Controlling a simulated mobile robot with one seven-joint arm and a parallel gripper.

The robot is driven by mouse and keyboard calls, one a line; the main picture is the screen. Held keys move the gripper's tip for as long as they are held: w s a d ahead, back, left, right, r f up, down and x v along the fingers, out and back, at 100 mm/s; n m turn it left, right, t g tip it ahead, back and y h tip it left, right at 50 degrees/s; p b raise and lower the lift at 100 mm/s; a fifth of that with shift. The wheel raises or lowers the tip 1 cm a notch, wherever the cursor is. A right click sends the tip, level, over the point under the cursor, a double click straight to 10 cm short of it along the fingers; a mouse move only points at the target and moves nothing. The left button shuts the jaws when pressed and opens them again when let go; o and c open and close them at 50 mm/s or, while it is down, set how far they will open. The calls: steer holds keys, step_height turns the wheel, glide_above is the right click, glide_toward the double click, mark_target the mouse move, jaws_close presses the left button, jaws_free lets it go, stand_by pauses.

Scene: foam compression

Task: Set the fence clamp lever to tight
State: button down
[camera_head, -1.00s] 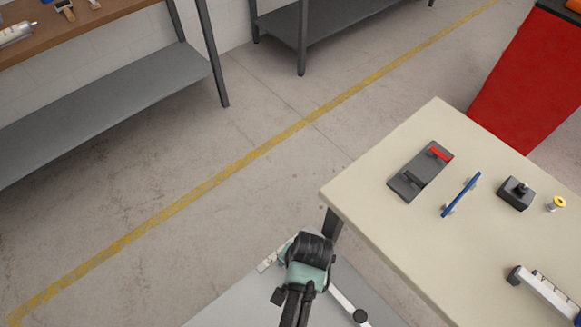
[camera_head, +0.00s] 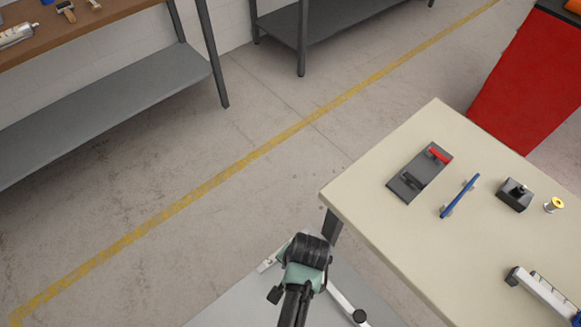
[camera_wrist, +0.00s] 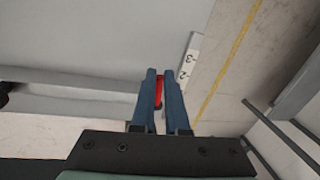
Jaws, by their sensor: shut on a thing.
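In the wrist view my gripper (camera_wrist: 159,77) has its two blue fingers close together on a narrow red piece (camera_wrist: 159,86), apparently the fence clamp lever. Most of the piece is hidden between the fingers, so its full shape and setting cannot be told. A white plate (camera_wrist: 189,58) with black digits lies just right of the fingertips. In the head view my arm's end is over a grey surface (camera_head: 225,297) at the bottom. My fingers and the red piece are hidden there.
The cream table (camera_head: 390,228) stands close at right. On it are a grey plate (camera_head: 425,167) with a red handle, a blue bar (camera_head: 459,196), a dark block (camera_head: 514,195) and a yellow-topped spool (camera_head: 554,205). Open floor lies left.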

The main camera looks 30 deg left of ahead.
steer(key=shift+a+r+m+p, duration=0.2)
steer(key=shift+a+m+p, duration=0.2)
steer(key=shift+m+p, duration=0.4)
steer(key=shift+w+a+f+m, duration=0.15)
steer(key=shift+a+f+m, duration=0.1)
steer(key=shift+m, duration=0.35)
steer(key=c, duration=0.9)
jaws_free()
steer(key=shift+r, duration=0.15)
steer(key=r, duration=0.4)
steer(key=d+r, duration=0.1)
steer(key=r, duration=0.3)
steer(key=s+d+r+p, duration=0.1)
steer(key=r, duration=0.3)
steer(key=shift+d+r, duration=0.15)
steer(key=shift+r, duration=0.15)
